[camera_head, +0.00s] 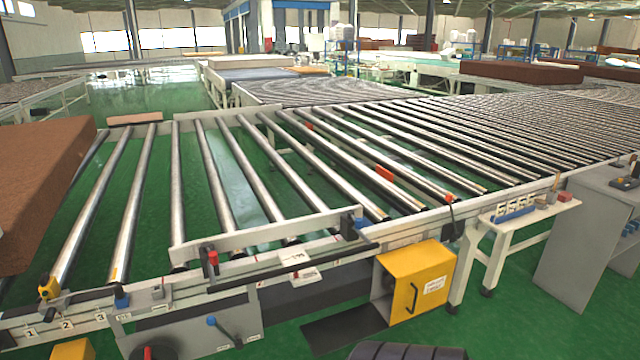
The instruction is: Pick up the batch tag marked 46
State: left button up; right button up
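Several small white tags (511,208) stand in a blue holder (513,216) on the small white side bench (545,212) at the right. Their marks are too small to read, so I cannot tell which one is marked 46. A white card (295,258) with unreadable dark print lies on the front rail of the roller conveyor. Neither of my grippers is in view.
The roller conveyor (262,185) fills the middle, with a brown block (38,190) at its left end. A yellow box (424,279) stands below the front rail. A grey cabinet (588,240) is right of the bench. Small plates 1, 2, 3 mark the front rail. Green floor is clear at lower right.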

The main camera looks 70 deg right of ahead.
aim_at(501, 207)
jog(key=z, duration=1.8)
jog(key=l+z, duration=0.3)
jog(key=l, duration=0.15)
jog(key=i+l+z, duration=0.15)
jog(key=l+z, duration=0.15)
jog(key=i+l+z, duration=0.15)
jog(key=l+z, duration=0.15)
jog(key=l, duration=0.2)
jog(key=i+l+z, duration=0.25)
jog(key=l, duration=0.4)
